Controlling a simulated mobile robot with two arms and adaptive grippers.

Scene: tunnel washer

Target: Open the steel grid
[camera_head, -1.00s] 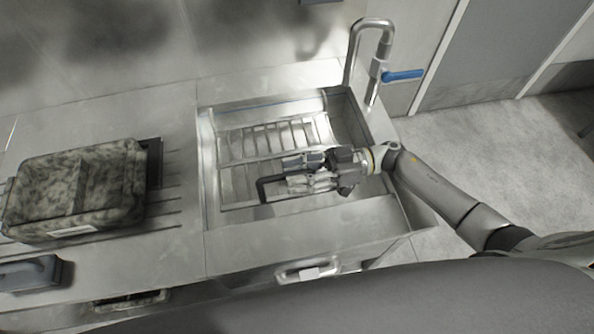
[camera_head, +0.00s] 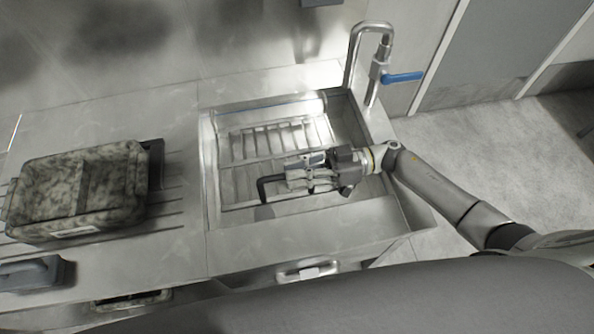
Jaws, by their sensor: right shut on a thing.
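The steel grid (camera_head: 244,178) lies inside the sink basin on the steel counter, its bars showing to the left of and behind my right gripper. My right gripper (camera_head: 302,172) reaches in from the right over the basin. It is shut at the bent dark handle (camera_head: 264,186), which sticks out to the left of the fingers. The fingers hide the exact contact and part of the grid. My left gripper is not in view.
A curved steel tap (camera_head: 354,55) with a blue lever (camera_head: 403,77) stands behind the basin at the right. The basin walls surround my gripper.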

